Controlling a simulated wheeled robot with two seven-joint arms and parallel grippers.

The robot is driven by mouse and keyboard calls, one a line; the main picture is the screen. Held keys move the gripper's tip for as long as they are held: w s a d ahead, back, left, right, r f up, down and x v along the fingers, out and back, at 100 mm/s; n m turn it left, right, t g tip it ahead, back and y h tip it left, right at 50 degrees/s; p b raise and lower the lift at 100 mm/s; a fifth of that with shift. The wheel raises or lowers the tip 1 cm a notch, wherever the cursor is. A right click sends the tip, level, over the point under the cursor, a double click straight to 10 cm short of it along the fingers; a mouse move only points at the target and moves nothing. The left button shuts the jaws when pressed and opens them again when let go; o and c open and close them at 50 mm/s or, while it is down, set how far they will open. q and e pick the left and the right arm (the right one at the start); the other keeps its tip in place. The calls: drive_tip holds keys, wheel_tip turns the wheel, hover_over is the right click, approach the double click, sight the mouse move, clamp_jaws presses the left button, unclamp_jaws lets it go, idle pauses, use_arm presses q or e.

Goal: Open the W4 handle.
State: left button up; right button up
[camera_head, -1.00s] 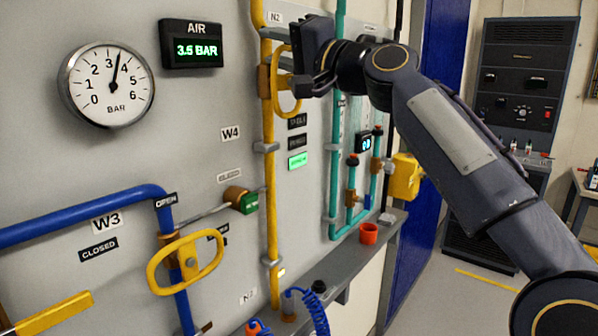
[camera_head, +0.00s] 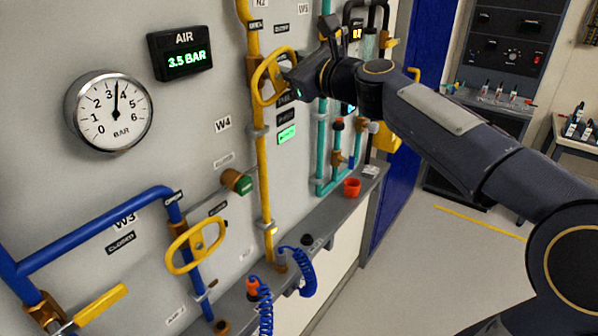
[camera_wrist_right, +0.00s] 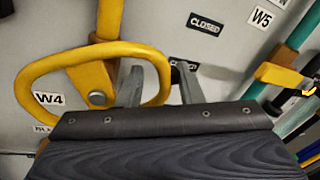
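The W4 handle (camera_head: 259,80) is a yellow oval loop mounted on the upright yellow pipe. The W4 label (camera_head: 223,125) is on the panel to its lower left. In the right wrist view the loop (camera_wrist_right: 40,70) fills the left side, with the W4 label (camera_wrist_right: 48,98) seen through it. My right gripper (camera_wrist_right: 158,80) is at the loop's right end, one finger inside the loop and one outside. The fingers stand apart with the rim between them; firm contact is not clear. My left gripper is not in view.
A second yellow oval handle (camera_head: 195,245) is on the blue pipe at lower left, near the W3 label. Teal pipes (camera_head: 322,150) stand right of the yellow pipe. A grey ledge (camera_head: 335,215) with a red cup (camera_head: 352,188) runs below. Open floor lies at right.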

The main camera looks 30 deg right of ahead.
drive_tip(key=s+d+b, duration=0.1)
drive_tip(key=s+d, duration=0.1)
drive_tip(key=s, duration=0.5)
use_arm(q)
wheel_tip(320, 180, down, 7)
drive_tip(key=b, duration=0.4)
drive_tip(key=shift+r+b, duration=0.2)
drive_tip(key=shift+b, duration=0.2)
use_arm(e)
drive_tip(key=s+a+f+n+g, duration=0.2)
drive_tip(key=f+n, duration=0.3)
drive_tip(key=f, duration=0.3)
drive_tip(key=s+a+f+n+g+y, duration=0.1)
drive_tip(key=s+a+f+n+g, duration=0.1)
drive_tip(key=s+a+f+n, duration=0.3)
drive_tip(key=s+a+f+n+g+y, duration=0.1)
drive_tip(key=s+a+f+n+g, duration=0.2)
drive_tip(key=f+n, duration=0.3)
wheel_tip(320, 180, down, 6)
drive_tip(key=shift+s+a+r, duration=0.2)
drive_tip(key=shift+s+a, duration=0.05)
drive_tip(key=shift+s, duration=0.3)
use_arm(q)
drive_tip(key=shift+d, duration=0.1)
